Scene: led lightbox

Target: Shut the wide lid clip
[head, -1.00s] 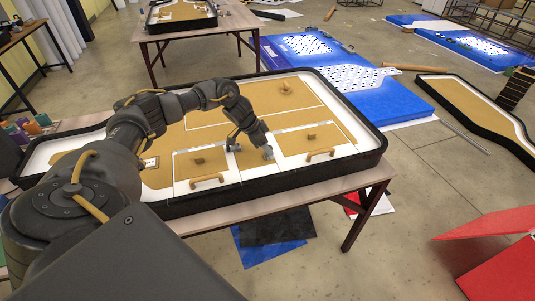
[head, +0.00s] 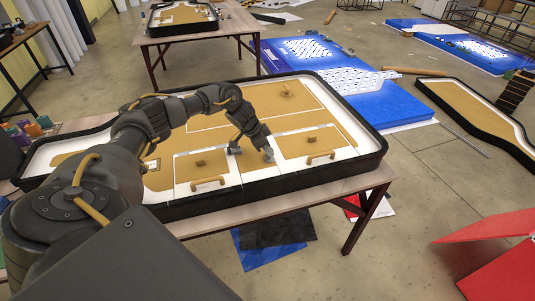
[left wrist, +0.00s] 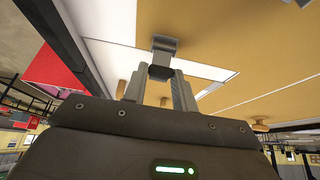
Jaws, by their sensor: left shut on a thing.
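The lightbox (head: 377,160) is a shallow black-rimmed tray on a table, with tan panels edged in white. My left gripper (head: 268,154) reaches down over its front middle, between two panels with wooden handles (head: 208,183) (head: 320,158). In the left wrist view, my gripper's fingers (left wrist: 160,88) are shut on a dark grey clip (left wrist: 162,50) by a white strip and a tan panel. Part of the clip is hidden by the fingers. A small grey piece (head: 234,149) shows left of the gripper in the head view; I cannot tell what it is. My right gripper is out of view.
Wooden knobs (head: 200,164) (head: 311,138) stand on the panels, and another peg (head: 287,90) stands farther back. Small coloured jars (head: 32,128) are at the table's left.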

